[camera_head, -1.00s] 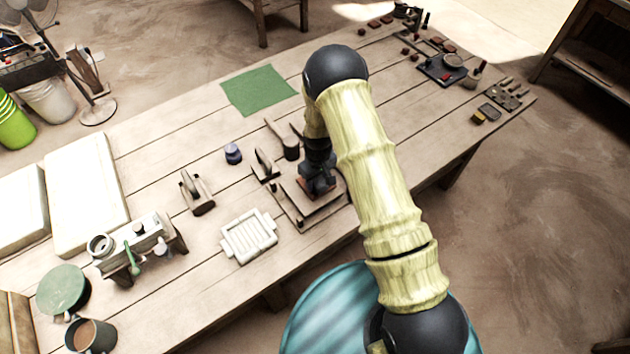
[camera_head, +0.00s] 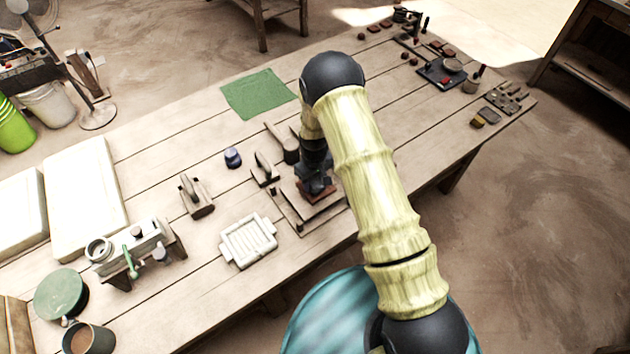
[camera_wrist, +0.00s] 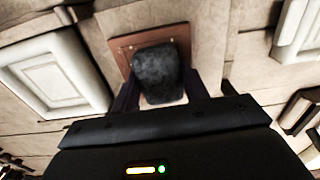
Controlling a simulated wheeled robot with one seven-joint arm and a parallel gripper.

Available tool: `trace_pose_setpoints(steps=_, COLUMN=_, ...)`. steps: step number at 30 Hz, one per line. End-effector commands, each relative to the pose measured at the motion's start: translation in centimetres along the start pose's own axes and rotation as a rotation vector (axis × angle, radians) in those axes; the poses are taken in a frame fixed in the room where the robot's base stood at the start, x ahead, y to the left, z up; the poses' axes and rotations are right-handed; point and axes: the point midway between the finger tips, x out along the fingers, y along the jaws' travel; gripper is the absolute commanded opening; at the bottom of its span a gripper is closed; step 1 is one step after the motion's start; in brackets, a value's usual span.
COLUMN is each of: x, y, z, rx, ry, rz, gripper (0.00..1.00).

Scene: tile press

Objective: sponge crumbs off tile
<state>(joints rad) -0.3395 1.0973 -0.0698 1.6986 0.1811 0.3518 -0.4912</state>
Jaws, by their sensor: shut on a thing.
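My gripper (camera_wrist: 160,98) is shut on a dark grey sponge (camera_wrist: 158,75), one finger on each side of it. The sponge is over a reddish-brown tile (camera_wrist: 125,48) and covers its middle; I cannot tell if it touches. In the head view my gripper (camera_head: 315,186) points down over the tile (camera_head: 330,195), which lies on a wooden board at the table's near edge. I can make out no crumbs on the visible part of the tile; the part under the sponge is hidden.
A white mould (camera_head: 248,240) lies left of the board. Wooden-handled tools (camera_head: 196,196) and a dark blue jar (camera_head: 232,157) stand nearby on the table. A green cloth (camera_head: 258,94) lies flat behind. The table's near edge is close.

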Motion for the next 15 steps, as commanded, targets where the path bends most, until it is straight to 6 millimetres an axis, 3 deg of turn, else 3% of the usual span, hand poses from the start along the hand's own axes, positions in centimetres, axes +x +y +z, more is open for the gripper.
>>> trace_pose_setpoints(steps=15, x=-0.13, y=-0.07, z=-1.03, rx=0.000, ry=0.000, rz=0.000, gripper=0.27)
